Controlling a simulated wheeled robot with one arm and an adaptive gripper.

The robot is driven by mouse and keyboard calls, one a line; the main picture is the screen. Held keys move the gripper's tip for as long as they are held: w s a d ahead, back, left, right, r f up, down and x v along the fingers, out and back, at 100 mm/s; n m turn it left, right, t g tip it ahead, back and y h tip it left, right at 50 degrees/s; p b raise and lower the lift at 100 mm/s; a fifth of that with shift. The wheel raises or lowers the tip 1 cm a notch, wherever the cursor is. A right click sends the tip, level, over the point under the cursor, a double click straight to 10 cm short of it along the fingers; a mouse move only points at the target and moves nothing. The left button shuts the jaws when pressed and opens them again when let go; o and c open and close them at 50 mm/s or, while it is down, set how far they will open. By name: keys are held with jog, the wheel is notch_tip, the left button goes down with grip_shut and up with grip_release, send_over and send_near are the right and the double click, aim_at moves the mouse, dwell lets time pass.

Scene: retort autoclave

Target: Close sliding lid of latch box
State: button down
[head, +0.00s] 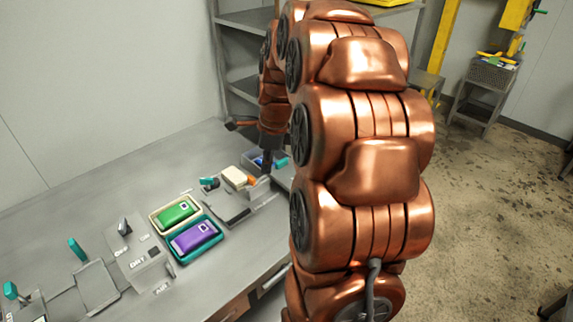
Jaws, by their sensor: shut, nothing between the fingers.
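My gripper (267,168) points down at the right part of the grey bench, shut and empty; its fingertips are small and dark here. Close behind it is a small grey open-topped box (250,156) with blue contents and a teal piece at its right. A cream block (234,177) with an orange end lies just left of my gripper. A flat grey fixture with a dark slot (238,214) lies in front. I cannot tell for sure which of these is the latch box or its sliding lid, nor whether my gripper touches anything.
Two trays hold a green case (177,213) and a purple case (194,237). Further left are a labelled grey panel (140,257) and teal-handled fixtures (77,248). A grey shelf rack (240,88) stands behind the bench. My copper arm hides the bench's right end.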

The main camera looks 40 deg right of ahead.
aim_at(285, 169)
jog(key=d+f+m+t, duration=0.1)
jog(key=d+f+m, duration=0.2)
jog(key=d+m, duration=0.85)
jog(key=w+d+f, duration=0.1)
jog(key=f, duration=0.2)
jog(key=w+f+n+p, duration=0.1)
jog(key=f, duration=0.2)
jog(key=w+d+f+n+p, duration=0.1)
jog(key=f, duration=0.2)
jog(key=shift+w+d+f+h, duration=0.1)
jog(key=shift+w+d+h, duration=0.05)
jog(key=shift+d+h, duration=0.2)
jog(key=shift+w+p, duration=0.7)
jog(key=shift+w, duration=1.3)
jog(key=shift+w+d, duration=0.1)
jog(key=shift+d, duration=0.05)
